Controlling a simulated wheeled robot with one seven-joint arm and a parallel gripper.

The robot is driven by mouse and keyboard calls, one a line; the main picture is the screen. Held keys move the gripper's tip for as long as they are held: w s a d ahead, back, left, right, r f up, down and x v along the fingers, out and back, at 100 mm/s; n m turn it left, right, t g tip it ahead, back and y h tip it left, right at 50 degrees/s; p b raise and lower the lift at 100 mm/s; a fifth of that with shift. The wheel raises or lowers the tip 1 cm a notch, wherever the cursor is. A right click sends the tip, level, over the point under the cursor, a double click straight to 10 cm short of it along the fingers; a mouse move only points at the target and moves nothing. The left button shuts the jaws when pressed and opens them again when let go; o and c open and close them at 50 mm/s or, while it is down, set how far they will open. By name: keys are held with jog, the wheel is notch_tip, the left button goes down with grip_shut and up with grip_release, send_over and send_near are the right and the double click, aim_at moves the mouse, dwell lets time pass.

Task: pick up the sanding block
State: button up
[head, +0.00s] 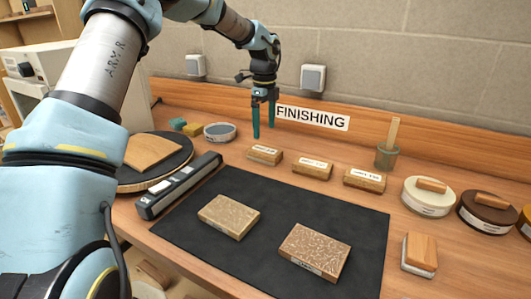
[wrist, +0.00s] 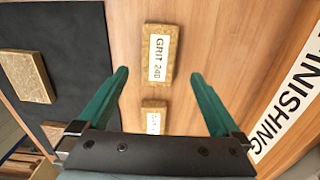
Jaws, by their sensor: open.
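Several tan sanding blocks are in view. Three small labelled ones stand in a row behind the dark mat in the head view: left (head: 265,155), middle (head: 312,168), right (head: 365,180). In the wrist view a block marked GRIT 240 (wrist: 163,40), apparently the left one, lies ahead of my fingers, with another block (wrist: 153,106) below it in the picture. Two larger speckled blocks, left (head: 229,217) and right (head: 314,252), lie on the mat. My gripper (head: 264,124) is open and empty above the bench, by the left small block; its green fingers also show in the wrist view (wrist: 159,76).
The dark mat (head: 270,205) fills the middle of the bench. A long grey tool (head: 180,185), a round disc (head: 170,178) and a small dish (head: 220,131) are left. A cup (head: 386,157), round pads (head: 428,200) and a wood-topped block (head: 420,252) are right. The FINISHING sign (head: 312,118) is behind.

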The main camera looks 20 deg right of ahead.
aim_at(264, 149)
jog(key=shift+s+f+p, duration=0.15)
jog(key=shift+f+p, duration=1.45)
jog(key=shift+f, duration=2.8)
jog(key=c, duration=1.3)
notch_tip(264, 149, up, 10)
jog(key=b, duration=0.3)
